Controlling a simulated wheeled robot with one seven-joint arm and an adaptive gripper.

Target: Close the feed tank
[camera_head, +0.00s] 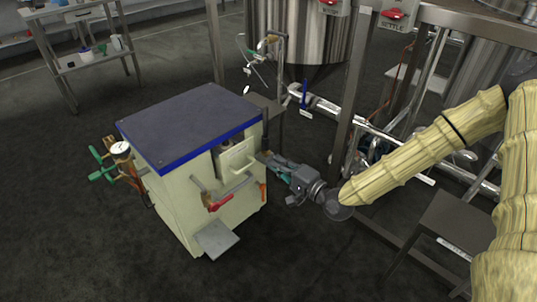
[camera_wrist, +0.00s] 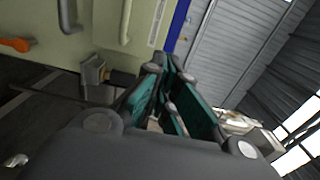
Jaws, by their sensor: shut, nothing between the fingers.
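No label reading "feed tank" is legible, so I cannot tell which vessel it is. A cream cabinet (camera_head: 172,195) with a dark, blue-edged top stands in front of me. A pale box-like panel (camera_head: 237,157) with a bar handle sticks out near its upper right, with a gap behind it. My gripper (camera_head: 262,158) is shut and empty at the cabinet's right side, close to this panel; I cannot tell whether they touch. In the wrist view, my gripper's teal-padded fingers (camera_wrist: 165,70) point towards the cream wall (camera_wrist: 90,25), and a grey fitting (camera_wrist: 95,70) is just left of them.
A red-handled lever (camera_head: 220,202), an orange handle (camera_head: 262,192) and a grey plate (camera_head: 217,239) are on the cabinet's front. Green valves (camera_head: 101,172) and a gauge (camera_head: 120,148) are on its left. Steel tanks (camera_head: 300,35) and pipes stand behind. The floor at front left is clear.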

